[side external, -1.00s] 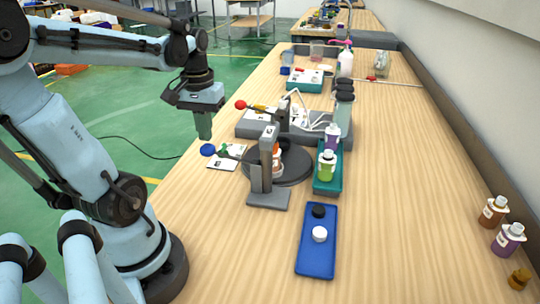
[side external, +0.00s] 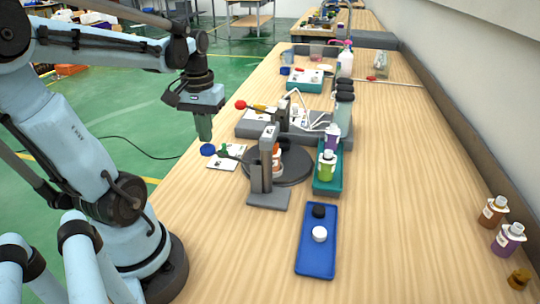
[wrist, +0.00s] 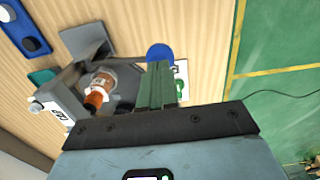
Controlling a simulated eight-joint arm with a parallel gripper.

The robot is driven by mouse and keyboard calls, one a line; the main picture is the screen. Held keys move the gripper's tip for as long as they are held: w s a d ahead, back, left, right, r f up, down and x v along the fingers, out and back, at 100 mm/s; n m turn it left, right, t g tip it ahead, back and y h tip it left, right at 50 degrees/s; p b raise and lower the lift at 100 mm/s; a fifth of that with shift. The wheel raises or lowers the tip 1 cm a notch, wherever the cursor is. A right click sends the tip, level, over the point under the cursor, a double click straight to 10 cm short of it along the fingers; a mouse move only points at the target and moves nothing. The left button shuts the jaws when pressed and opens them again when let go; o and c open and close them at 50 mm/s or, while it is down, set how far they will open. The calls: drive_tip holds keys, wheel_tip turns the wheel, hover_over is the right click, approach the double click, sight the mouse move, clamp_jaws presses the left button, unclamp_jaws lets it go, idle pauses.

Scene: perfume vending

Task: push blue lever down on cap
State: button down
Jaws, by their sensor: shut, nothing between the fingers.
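The lever's round blue knob (side external: 208,149) sticks out left of the grey press stand (side external: 267,165). It also shows in the wrist view (wrist: 159,52), just beyond the fingertips. My gripper (side external: 205,139) is shut and empty, with its green fingers pointing down just above the knob. Whether they touch it I cannot tell. In the wrist view the fingers (wrist: 158,78) partly cover the lever side of the knob. An orange bottle (side external: 277,163) stands on the dark round turntable (side external: 295,170) behind the press stand. Its cap is mostly hidden by the stand.
A blue tray (side external: 317,260) with a black cap (side external: 319,211) and a white cap (side external: 320,234) lies in front. A teal tray (side external: 328,186) holds green and purple bottles. A white card (side external: 226,161) lies under the lever.

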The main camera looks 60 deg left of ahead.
sight(207, 147)
drive_tip(key=shift+f, duration=0.6)
drive_tip(key=shift+f, duration=1.85)
drive_tip(key=shift+r, duration=4.1)
